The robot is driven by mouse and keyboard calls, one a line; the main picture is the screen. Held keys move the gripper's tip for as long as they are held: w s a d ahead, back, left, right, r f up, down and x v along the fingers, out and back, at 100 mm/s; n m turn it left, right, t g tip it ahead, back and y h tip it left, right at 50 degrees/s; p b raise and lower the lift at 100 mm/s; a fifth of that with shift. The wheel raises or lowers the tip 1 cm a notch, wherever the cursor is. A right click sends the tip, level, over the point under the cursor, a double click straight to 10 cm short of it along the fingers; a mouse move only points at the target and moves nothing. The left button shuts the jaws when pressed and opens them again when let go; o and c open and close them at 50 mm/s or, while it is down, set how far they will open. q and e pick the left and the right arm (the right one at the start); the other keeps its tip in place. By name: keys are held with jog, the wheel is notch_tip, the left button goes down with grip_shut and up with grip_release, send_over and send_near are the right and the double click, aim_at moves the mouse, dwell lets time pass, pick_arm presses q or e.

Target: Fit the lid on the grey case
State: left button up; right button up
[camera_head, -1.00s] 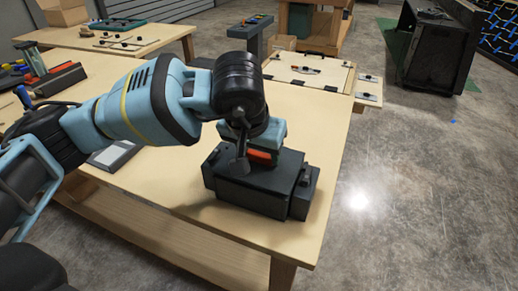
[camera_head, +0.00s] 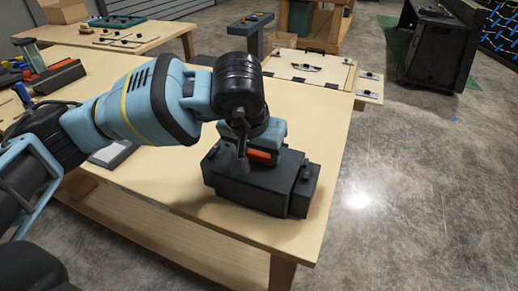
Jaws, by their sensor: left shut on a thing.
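The dark grey case (camera_head: 255,196) stands upright near the front right corner of the wooden table. My left arm comes in from the left, and my left gripper (camera_head: 258,156) is directly over the case, pointing down. It is shut on a part with an orange-red strip at the top of the case, which seems to be the lid's handle. The lid appears to be on or just above the case; I cannot tell whether it is fully seated, because my wrist hides much of the top. My right gripper is not in view.
The light wooden table (camera_head: 180,190) has free room to the left of the case. A grey flat plate (camera_head: 113,154) lies at left, partly hidden by my arm. Tools and blocks (camera_head: 58,78) stand at the far left. Further tables and a black cabinet (camera_head: 437,52) are behind.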

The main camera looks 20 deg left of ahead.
pick_arm(q)
jog(key=o, duration=1.1)
jog(key=v, duration=0.7)
jog(key=shift+s+r, duration=0.25)
jog(key=shift+r, duration=0.1)
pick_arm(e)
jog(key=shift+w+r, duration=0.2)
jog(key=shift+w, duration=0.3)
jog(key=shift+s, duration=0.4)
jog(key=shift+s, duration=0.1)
